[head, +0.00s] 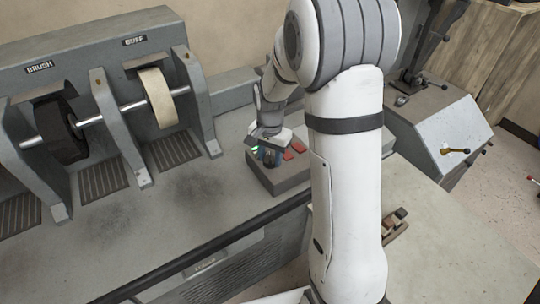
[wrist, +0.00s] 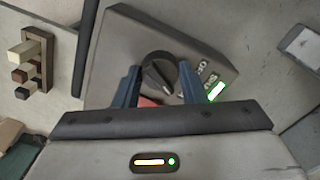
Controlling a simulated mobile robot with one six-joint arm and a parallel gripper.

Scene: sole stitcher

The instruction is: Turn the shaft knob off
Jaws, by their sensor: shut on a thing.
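The shaft knob (wrist: 158,68) is a round black dial with a pale mark, on the sloped face of a grey control box (wrist: 205,50). My gripper (wrist: 160,76) has its two blue fingers on either side of the knob, shut on it. A green light (wrist: 216,91) glows beside small white lettering to the right of the knob. In the head view, my gripper (head: 270,155) is down at the left part of the control box (head: 282,180) and hides the knob.
A machine with a dark brush wheel (head: 62,130) and a pale buff wheel (head: 156,97) on a shaft stands at left.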

